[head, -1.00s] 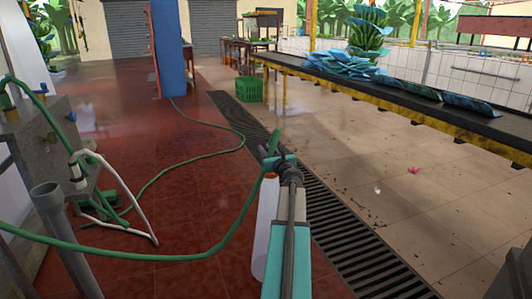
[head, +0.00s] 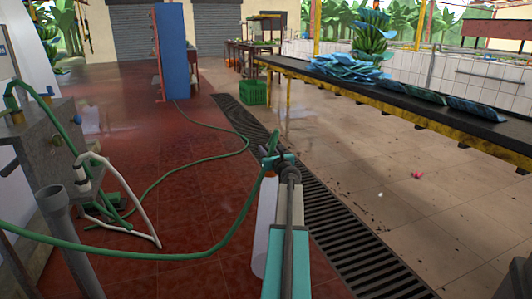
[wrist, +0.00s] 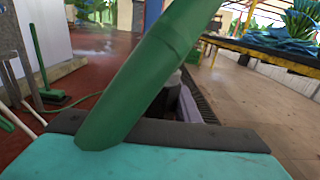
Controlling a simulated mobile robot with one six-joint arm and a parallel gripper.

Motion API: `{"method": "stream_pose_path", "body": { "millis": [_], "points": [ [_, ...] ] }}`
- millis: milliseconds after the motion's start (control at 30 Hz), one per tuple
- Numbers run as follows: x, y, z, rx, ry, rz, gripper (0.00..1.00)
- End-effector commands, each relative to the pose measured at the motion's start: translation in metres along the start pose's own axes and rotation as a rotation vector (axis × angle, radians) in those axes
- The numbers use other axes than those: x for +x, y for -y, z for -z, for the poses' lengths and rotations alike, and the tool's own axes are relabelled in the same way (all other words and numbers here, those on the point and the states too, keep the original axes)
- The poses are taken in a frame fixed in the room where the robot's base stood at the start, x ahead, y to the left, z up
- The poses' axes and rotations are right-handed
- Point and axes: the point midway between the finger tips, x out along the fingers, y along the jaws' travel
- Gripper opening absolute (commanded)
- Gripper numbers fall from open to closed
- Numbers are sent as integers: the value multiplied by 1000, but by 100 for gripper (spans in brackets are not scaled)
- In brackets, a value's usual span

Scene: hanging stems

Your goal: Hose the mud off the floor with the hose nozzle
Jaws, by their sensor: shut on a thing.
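My gripper (head: 277,160) is shut on the green hose nozzle (head: 272,141) at the picture's centre, above the floor drain. The nozzle shows large in the wrist view (wrist: 150,75), slanting up to the right across the gripper. The green hose (head: 150,254) loops from the nozzle to the left. Dark mud specks (head: 377,222) are scattered thinly over the tan tiled floor (head: 390,200) right of the drain. I cannot clearly make out any water jet.
A slatted drain (head: 340,225) divides red tiles from tan ones. A long black-topped bench (head: 400,91) bounds the right. A green crate (head: 254,91) and a blue panel (head: 171,50) stand farther back. A grey sink (head: 50,145) and pipe (head: 60,215) stand left.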

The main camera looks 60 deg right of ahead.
Motion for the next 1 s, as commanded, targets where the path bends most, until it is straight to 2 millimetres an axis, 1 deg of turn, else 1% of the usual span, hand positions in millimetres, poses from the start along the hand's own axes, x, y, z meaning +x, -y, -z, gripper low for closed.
{"method": "stream_pose_path", "body": {
  "millis": [633,800,1000],
  "points": [
    [30,1,-1,0,0,1,6],
    [34,0,0,0,1,0,6],
    [34,0,0,0,1,0,6]
  ]
}}
